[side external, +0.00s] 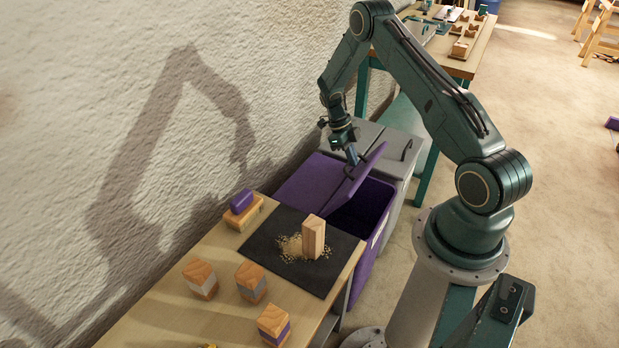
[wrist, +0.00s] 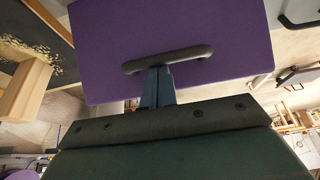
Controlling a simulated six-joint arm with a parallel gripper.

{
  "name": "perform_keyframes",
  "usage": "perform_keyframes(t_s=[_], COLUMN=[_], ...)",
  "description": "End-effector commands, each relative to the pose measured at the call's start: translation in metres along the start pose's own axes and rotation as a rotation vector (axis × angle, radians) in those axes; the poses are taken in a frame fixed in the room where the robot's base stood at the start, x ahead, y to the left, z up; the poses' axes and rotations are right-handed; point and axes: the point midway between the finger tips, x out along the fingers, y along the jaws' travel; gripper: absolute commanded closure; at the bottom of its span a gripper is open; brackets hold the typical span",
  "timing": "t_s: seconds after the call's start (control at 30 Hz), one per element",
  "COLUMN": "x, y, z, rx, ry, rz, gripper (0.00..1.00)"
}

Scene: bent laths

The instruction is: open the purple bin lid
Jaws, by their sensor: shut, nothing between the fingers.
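The purple bin (side external: 372,243) stands beyond the near bench, against the wall side. Its lid has a flat part towards the wall and a tilted purple flap (side external: 369,172), raised so that the dark inside of the bin shows. In the wrist view the flap (wrist: 190,25) fills the upper middle, with a dark bar handle (wrist: 187,57) across it. My gripper (side external: 353,160) is shut and empty, close beside the raised flap at its handle. In the wrist view its fingertips (wrist: 159,70) meet the handle's left half; whether they touch it I cannot tell.
A grey bin (side external: 402,150) stands just behind the purple one. On the near bench (side external: 150,318) are a dark mat (side external: 262,243) with sawdust and an upright wooden block (side external: 313,237), plus several striped blocks. The textured wall is close on the left; open floor lies right.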

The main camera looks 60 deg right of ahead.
Motion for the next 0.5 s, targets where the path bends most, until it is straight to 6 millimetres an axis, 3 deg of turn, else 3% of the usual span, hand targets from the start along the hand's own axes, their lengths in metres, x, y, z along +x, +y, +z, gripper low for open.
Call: perform_keyframes(t_s=[0.5], x=[-0.025], y=[0.002], z=[0.04], rx=[0.002], ry=[0.087], rz=[0.002], gripper=[1.0])
